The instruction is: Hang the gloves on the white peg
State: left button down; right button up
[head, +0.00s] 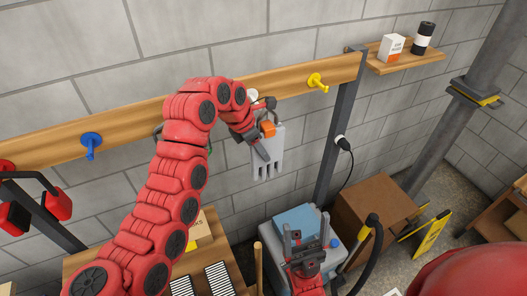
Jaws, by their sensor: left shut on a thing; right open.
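The grey gloves (271,160) with an orange cuff (268,129) hang fingers down in front of the wooden rail (130,118). My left gripper (262,130) is shut on the gloves near the cuff. A small part of the white peg (253,94) shows on the rail, just behind and above my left gripper. The arm hides most of it, and I cannot tell whether the gloves touch it. My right gripper (306,237) is open and empty, low at the front, over a grey bin with a blue top (297,217).
A blue peg (91,141) and a yellow peg (317,81) stick out of the rail. Red ear defenders (57,203) hang at the far left. A shelf (410,62) holds a box and a dark can. A cardboard box (378,205) and yellow sign (428,236) stand at the right.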

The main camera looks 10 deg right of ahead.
pick_arm(q)
jog(key=w+a+f+p, duration=0.1)
jog(key=w, duration=0.6)
jog(key=shift+f, duration=0.2)
dwell(0.5)
jog(key=shift+a, duration=0.1)
dwell(0.4)
jog(key=shift+c, duration=2)
grip_release()
jog(key=shift+o, duration=0.2)
